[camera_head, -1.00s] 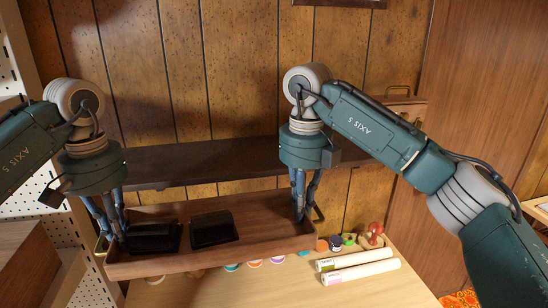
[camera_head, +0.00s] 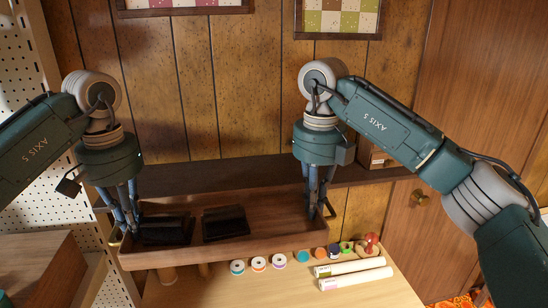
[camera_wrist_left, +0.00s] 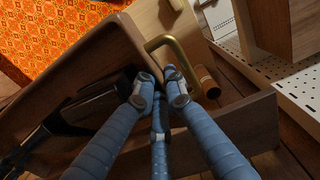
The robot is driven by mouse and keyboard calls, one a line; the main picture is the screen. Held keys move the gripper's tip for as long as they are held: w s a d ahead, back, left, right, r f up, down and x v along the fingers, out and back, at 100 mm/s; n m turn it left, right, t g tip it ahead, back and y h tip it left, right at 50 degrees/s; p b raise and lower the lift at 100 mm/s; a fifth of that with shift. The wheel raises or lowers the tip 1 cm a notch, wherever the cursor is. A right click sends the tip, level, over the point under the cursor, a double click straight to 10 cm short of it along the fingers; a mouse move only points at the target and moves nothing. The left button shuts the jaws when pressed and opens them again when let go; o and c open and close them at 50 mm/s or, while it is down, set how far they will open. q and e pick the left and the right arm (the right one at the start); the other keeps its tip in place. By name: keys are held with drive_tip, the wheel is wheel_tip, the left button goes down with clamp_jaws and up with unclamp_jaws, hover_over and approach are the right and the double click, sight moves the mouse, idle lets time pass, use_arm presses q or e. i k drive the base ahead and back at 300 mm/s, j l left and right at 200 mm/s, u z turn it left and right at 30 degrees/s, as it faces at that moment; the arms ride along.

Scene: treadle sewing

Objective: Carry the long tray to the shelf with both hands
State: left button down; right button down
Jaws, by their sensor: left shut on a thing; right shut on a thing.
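The long wooden tray (camera_head: 270,244) hangs level in front of the dark shelf (camera_head: 230,178), over the table. Two black objects (camera_head: 225,222) lie in its left half. My left gripper (camera_head: 132,228) is at the tray's left end, shut on its brass handle; the left wrist view shows the fingers (camera_wrist_left: 160,95) by the handle (camera_wrist_left: 160,42). My right gripper (camera_head: 316,212) is shut at the right end, where its handle (camera_head: 331,208) partly shows. The tray hides part of the shelf's lower edge, and whether they touch I cannot tell.
The table (camera_head: 220,290) below holds several thread spools (camera_head: 258,264), two pale rolls (camera_head: 350,272) and a red object (camera_head: 371,241). A wooden box (camera_head: 375,155) stands at the shelf's right end. A white pegboard (camera_head: 30,150) is at left.

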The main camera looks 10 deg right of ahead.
sight(224, 174)
drive_tip(key=i, duration=0.85)
